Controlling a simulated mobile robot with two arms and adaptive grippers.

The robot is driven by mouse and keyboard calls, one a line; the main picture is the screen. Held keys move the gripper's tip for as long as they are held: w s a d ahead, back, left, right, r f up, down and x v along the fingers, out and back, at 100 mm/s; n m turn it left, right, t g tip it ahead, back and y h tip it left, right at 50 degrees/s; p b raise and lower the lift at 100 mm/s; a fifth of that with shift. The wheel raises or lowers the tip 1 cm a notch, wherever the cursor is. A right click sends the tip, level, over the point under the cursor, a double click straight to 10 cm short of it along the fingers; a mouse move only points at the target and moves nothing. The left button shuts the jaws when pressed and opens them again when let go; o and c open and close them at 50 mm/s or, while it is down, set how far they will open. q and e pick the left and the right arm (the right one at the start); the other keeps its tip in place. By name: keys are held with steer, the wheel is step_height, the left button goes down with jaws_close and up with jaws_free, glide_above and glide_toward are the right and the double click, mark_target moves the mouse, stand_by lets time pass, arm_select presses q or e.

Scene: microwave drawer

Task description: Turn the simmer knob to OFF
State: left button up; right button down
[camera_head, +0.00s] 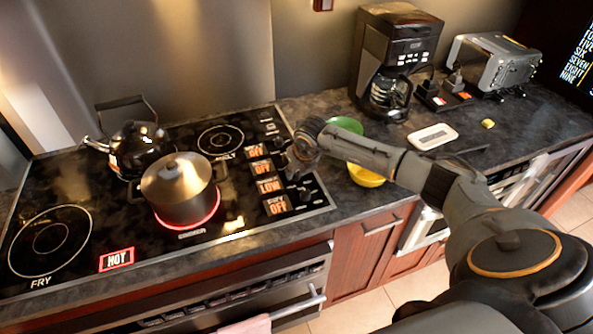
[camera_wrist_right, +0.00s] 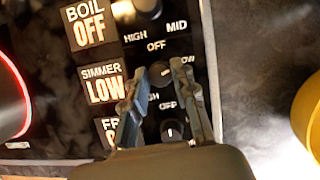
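The cooktop (camera_head: 95,225) has a column of lit displays and black knobs at its right side. The simmer display reads LOW in the head view (camera_head: 269,186) and in the right wrist view (camera_wrist_right: 104,85). The simmer knob (camera_wrist_right: 159,73) is a black round knob beside that display. My right gripper (camera_wrist_right: 161,80) has its two fingers spread, with the tips on either side of the simmer knob. I cannot tell whether they touch it. In the head view my right gripper (camera_head: 302,157) hangs over the knob panel. My left gripper is not in view.
A lidded pot (camera_head: 177,184) stands on a glowing red burner, with a kettle (camera_head: 140,147) behind it. A HOT sign (camera_head: 116,260) is lit. A green bowl (camera_head: 346,125) and yellow bowl (camera_head: 366,176) are near my right arm. Another knob (camera_wrist_right: 172,130) sits below the simmer knob.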

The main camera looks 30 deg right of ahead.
steer(key=shift+d+f+n+b, duration=0.15)
steer(key=shift+n+b, duration=0.35)
steer(key=shift+b, duration=0.3)
steer(key=n+y+b, duration=0.1)
steer(key=n+b, duration=0.3)
steer(key=n+y+b, duration=0.2)
steer(key=n+b, duration=0.2)
steer(key=b, duration=0.1)
steer(key=shift+w+d+n+g, duration=0.15)
steer(key=shift+n+g, duration=0.15)
steer(key=shift+g, duration=0.1)
steer(key=shift+n+g+y+b, duration=0.4)
steer(key=shift+n+b, duration=0.5)
steer(key=shift+n, duration=0.2)
steer(key=shift+n+g+y+b, duration=0.3)
steer(key=shift+n+y+b, duration=0.1)
steer(key=shift+n+b, duration=0.6)
steer(key=shift+r, duration=0.2)
steer(key=c, duration=1.1)
jaws_free()
steer(key=shift+o, duration=0.2)
steer(key=shift+d, duration=0.1)
steer(key=v, duration=1.2)
